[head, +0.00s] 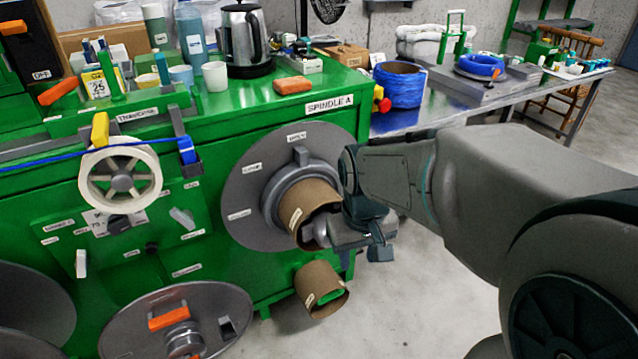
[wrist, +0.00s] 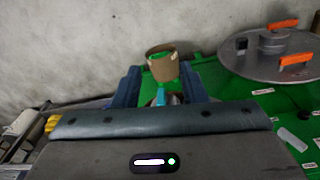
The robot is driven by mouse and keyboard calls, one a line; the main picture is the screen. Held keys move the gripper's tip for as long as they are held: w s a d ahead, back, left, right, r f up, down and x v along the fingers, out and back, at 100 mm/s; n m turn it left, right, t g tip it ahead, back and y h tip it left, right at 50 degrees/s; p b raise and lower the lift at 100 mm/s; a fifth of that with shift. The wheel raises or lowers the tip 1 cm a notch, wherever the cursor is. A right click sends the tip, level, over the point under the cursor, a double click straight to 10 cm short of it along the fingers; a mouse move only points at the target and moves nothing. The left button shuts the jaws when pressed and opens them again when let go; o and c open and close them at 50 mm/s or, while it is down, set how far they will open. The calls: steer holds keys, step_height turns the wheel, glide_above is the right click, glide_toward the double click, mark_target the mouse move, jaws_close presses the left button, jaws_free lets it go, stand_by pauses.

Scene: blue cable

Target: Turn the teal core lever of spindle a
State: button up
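Spindle A is a large grey disc (head: 243,200) on the front of the green cabinet, below its "SPINDLE A" label (head: 329,104). A brown cardboard core (head: 306,203) sits on its hub. My gripper (wrist: 160,88) is at the open end of this core, which my wrist partly covers in the head view. In the wrist view its two dark fingers are apart. A small teal piece, seemingly the core lever (wrist: 161,97), shows between them with gaps on both sides. The lever is hidden in the head view.
A second brown core (head: 321,289) sticks out below spindle A; it also shows in the wrist view (wrist: 162,68). A lower disc (head: 215,310) with an orange handle is to the left. A white spool (head: 120,178) with blue cable is at upper left. Floor at right is clear.

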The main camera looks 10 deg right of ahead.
steer(key=w+r+n+g+p, duration=0.15)
steer(key=w+p, duration=0.35)
steer(key=w, duration=0.9)
steer(key=shift+n+t, duration=0.25)
steer(key=shift+n, duration=0.1)
steer(key=f+b, duration=0.1)
steer(key=f, duration=0.6)
steer(key=f+b, duration=0.2)
steer(key=f, duration=0.4)
steer(key=shift+w+a+f, duration=0.15)
steer(key=shift+w+f, duration=0.05)
steer(key=shift+f, duration=0.2)
jaws_close()
